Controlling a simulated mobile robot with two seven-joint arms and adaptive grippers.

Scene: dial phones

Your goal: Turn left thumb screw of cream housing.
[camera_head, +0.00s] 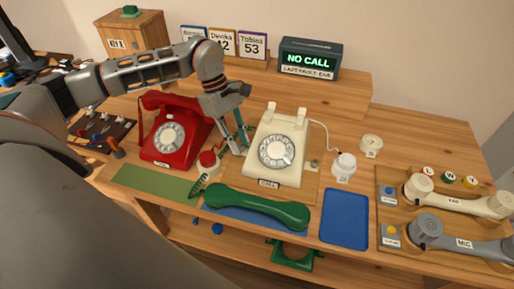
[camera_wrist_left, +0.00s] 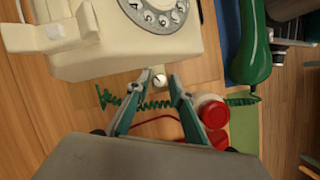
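The cream housing (camera_head: 278,152) is a cream dial phone in the middle of the table; in the left wrist view (camera_wrist_left: 120,55) it fills the top. Its left thumb screw (camera_wrist_left: 159,81) shows as a small pale round knob beside the housing's side. My left gripper (camera_head: 239,148) points down at the left side of the housing. In the left wrist view its two fingertips (camera_wrist_left: 158,80) stand apart on either side of the knob; whether they touch it I cannot tell. In the head view the screw is hidden by the fingers. My right gripper is not in view.
A red phone (camera_head: 173,137) stands close left of my gripper. A red-capped jar (camera_head: 208,160) and a green coiled cord (camera_head: 203,181) lie near the fingers. A green handset (camera_head: 256,208) lies in front. The right thumb screw (camera_head: 315,163) is at the housing's right.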

